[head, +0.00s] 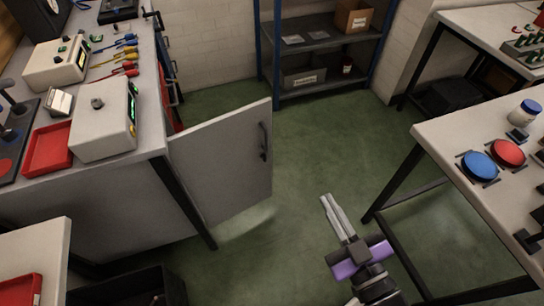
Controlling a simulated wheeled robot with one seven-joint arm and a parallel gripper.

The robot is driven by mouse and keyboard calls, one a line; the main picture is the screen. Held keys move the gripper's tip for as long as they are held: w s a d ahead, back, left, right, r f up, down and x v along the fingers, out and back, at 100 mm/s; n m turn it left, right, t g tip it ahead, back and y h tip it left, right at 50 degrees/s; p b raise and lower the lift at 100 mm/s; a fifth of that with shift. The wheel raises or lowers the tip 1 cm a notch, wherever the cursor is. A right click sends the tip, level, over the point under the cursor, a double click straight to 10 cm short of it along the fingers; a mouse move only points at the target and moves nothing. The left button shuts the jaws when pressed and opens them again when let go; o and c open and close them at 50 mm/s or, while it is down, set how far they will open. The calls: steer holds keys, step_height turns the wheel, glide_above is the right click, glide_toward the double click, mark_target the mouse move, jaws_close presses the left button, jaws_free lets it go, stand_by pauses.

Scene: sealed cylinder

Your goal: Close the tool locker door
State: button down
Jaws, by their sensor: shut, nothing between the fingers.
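The tool locker door (222,165) is a pale grey panel under the left workbench. It stands swung open, out over the green floor, with its dark vertical handle (263,142) near the free edge on the right. The locker's inside is mostly hidden behind the door and bench; a strip of red shows beside the bench corner. My gripper (326,200), with a purple band behind its fingers, is over the floor to the lower right of the door. Its fingers are shut and empty, and it looks apart from the door and handle.
The left workbench (150,135) carries grey devices, a red tray (47,148) and coloured cables. A table (440,135) with blue and red round buttons stands at right. A shelf (318,50) is at the back. A dark bin (130,288) sits at lower left. The middle floor is clear.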

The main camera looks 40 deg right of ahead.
steer(key=w+d+f+n+t+b, duration=0.1)
steer(key=w+d+f+n+b, duration=0.55)
steer(key=w+f, duration=0.35)
steer(key=w+d+f+n+t+b, duration=0.1)
steer(key=w+d+f+n+b, duration=0.5)
steer(key=w+f, duration=0.35)
steer(key=w+a+f+n+g+y+b, duration=0.1)
steer(key=w+f+n+g+y, duration=0.1)
steer(key=w+f+n+y, duration=0.25)
steer(key=w+f+h+b, duration=0.1)
steer(key=w+b, duration=0.2)
steer(key=w, duration=0.9)
steer(key=shift+w+d+f+h+b, duration=0.2)
steer(key=shift+w+d+h+b, duration=0.15)
steer(key=shift+d, duration=0.05)
